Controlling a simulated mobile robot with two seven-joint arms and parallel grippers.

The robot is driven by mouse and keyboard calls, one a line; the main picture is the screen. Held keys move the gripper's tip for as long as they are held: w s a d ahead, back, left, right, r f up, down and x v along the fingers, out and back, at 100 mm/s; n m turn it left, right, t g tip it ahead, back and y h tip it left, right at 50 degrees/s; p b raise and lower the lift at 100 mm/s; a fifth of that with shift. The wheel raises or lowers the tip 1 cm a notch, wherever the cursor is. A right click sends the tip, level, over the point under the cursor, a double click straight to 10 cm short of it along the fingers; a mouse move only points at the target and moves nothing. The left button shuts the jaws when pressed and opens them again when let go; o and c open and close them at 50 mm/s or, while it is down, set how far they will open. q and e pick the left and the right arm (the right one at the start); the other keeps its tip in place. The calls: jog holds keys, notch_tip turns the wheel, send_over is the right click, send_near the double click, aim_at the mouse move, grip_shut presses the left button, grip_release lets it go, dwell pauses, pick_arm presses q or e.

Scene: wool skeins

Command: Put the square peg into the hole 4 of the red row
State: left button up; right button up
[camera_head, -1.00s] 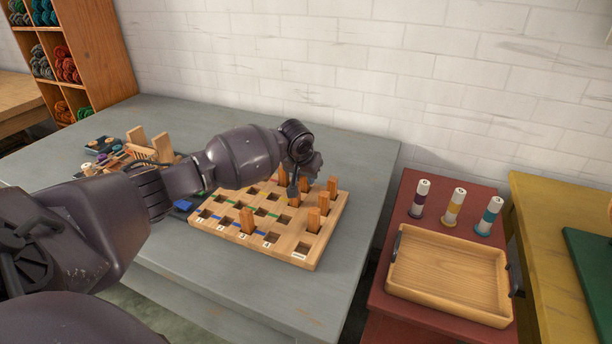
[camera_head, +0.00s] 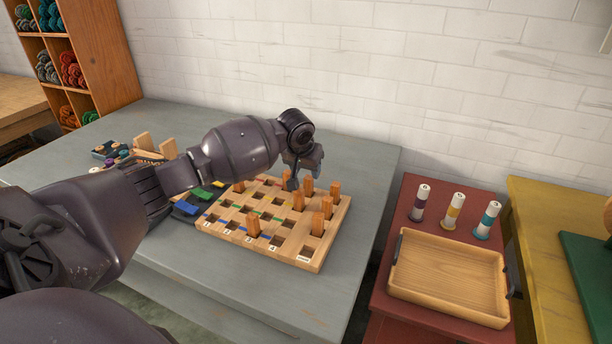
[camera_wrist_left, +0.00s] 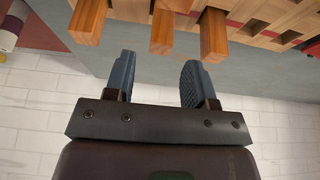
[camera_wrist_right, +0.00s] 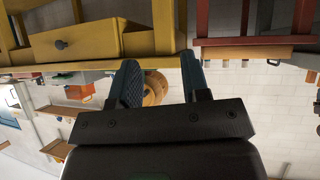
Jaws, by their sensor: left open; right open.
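The light wooden peg board (camera_head: 285,259) lies on the grey table, with number labels along its front edge and coloured marks between its holes. Several orange-brown square pegs stand in it: one at front (camera_head: 253,222), one at back left (camera_head: 239,187), the others toward the right, including an end peg (camera_head: 318,224). My left gripper (camera_head: 290,184) is over the board's far part, beside the back pegs. In the left wrist view it (camera_wrist_left: 158,75) is open and empty, with pegs (camera_wrist_left: 163,28) just beyond its fingertips. My right gripper (camera_wrist_right: 158,80) is open and empty, away from the board.
A wooden tray (camera_head: 448,275) and several capped cylinders (camera_head: 453,210) stand on the red table at right. Blue and green pieces (camera_head: 200,194) lie left of the board, partly behind my left arm. The grey table's front (camera_head: 210,290) is clear.

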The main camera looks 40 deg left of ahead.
pick_arm(q)
jog(key=p+v, duration=0.1)
jog(key=v, duration=0.5)
pick_arm(e)
jog(key=shift+s+r, duration=0.15)
jog(key=shift+s, duration=0.4)
jog(key=shift+w+d+r, duration=0.15)
jog(key=shift+w+r, duration=0.05)
jog(key=shift+w, duration=0.1)
pick_arm(q)
jog(key=shift+s, duration=0.1)
